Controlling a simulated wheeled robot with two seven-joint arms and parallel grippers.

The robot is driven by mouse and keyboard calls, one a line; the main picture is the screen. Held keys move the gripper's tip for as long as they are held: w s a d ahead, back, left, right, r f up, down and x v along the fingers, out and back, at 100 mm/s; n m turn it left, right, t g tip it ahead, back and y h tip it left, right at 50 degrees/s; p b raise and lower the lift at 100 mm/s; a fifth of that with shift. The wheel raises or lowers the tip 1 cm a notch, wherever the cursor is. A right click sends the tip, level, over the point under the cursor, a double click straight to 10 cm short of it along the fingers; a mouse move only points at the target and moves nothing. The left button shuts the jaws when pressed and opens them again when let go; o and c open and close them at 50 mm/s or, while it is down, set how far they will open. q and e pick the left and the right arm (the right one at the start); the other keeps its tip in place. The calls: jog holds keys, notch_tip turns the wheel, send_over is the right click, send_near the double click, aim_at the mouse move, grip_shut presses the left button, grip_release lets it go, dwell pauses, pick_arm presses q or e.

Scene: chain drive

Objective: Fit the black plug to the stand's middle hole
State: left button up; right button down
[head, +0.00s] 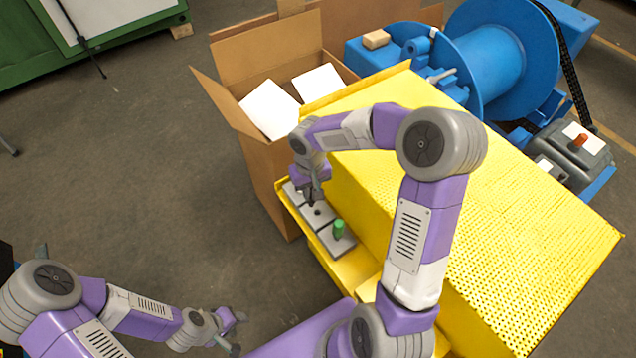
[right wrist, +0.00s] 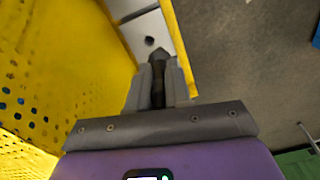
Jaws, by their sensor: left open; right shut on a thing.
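The black plug (right wrist: 158,58) is held between the fingers of my right gripper (right wrist: 159,80), its tip pointing at the stand. In the head view my right gripper (head: 312,194) is over the stand. The stand (head: 342,246) is a row of light grey blocks on a yellow ledge. A dark hole (right wrist: 149,41) shows in the middle block, just beyond the plug tip; plug and hole look apart. The hole also shows in the head view (head: 318,211). A green plug (head: 338,229) stands upright in the nearer block. My left gripper (head: 236,322) is open and empty, low over the floor.
A yellow perforated guard (head: 500,220) rises right beside the stand. An open cardboard box (head: 237,150) with white panels is behind it. A blue drum (head: 500,60) and a grey motor (head: 580,150) are at the back right.

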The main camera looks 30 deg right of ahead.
jog(key=shift+d+r, duration=0.25)
jog(key=shift+d, duration=0.3)
jog(key=shift+d+r, duration=0.25)
jog(key=shift+d, duration=0.25)
jog(key=shift+f+b, duration=2.5)
jog(key=shift+f, duration=0.45)
jog(key=shift+f+b, duration=1.65)
jog(key=shift+f, duration=0.45)
jog(key=c, duration=1)
grip_release()
jog(key=shift+r, duration=0.1)
jog(key=shift+r, duration=0.1)
notch_tip(320, 180, up, 7)
jog(key=p, duration=0.3)
jog(key=shift+r, duration=0.15)
